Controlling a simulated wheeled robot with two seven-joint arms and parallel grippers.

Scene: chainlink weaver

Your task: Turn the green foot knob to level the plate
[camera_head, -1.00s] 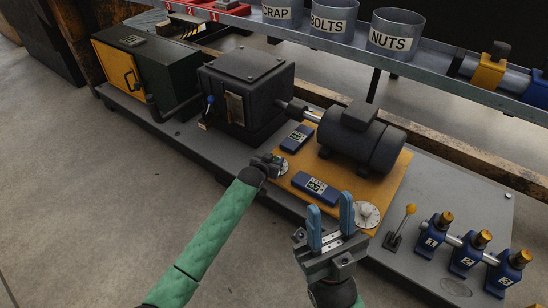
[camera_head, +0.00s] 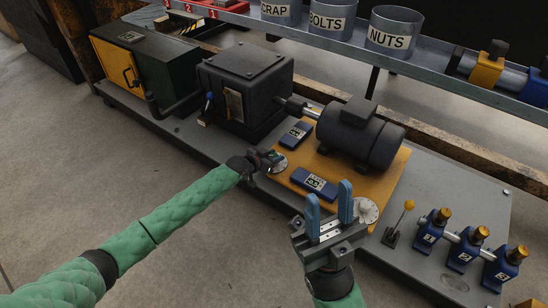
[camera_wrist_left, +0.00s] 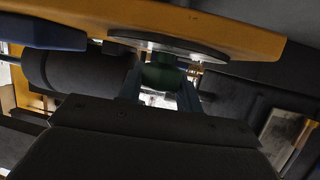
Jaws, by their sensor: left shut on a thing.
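The green foot knob (camera_wrist_left: 163,77) shows in the left wrist view beside a round metal dial on the orange plate (camera_wrist_left: 225,33). My left gripper (camera_wrist_left: 160,92) is shut on the knob, one finger on each side. In the head view my left gripper (camera_head: 265,160) is at the plate's left corner beside its dial (camera_head: 277,164) and hides most of the knob. The orange plate (camera_head: 343,177) carries two blue level displays, a near one (camera_head: 315,183) and a far one (camera_head: 296,134). My right gripper (camera_head: 328,192) is open and empty near the plate's front.
A dark motor (camera_head: 360,135) stands on the plate, its shaft running to a black gearbox (camera_head: 245,88). A second dial (camera_head: 367,210) is behind my right gripper. A yellow-tipped lever (camera_head: 402,220) and several blue clamps (camera_head: 463,250) stand to the right. The floor at left is clear.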

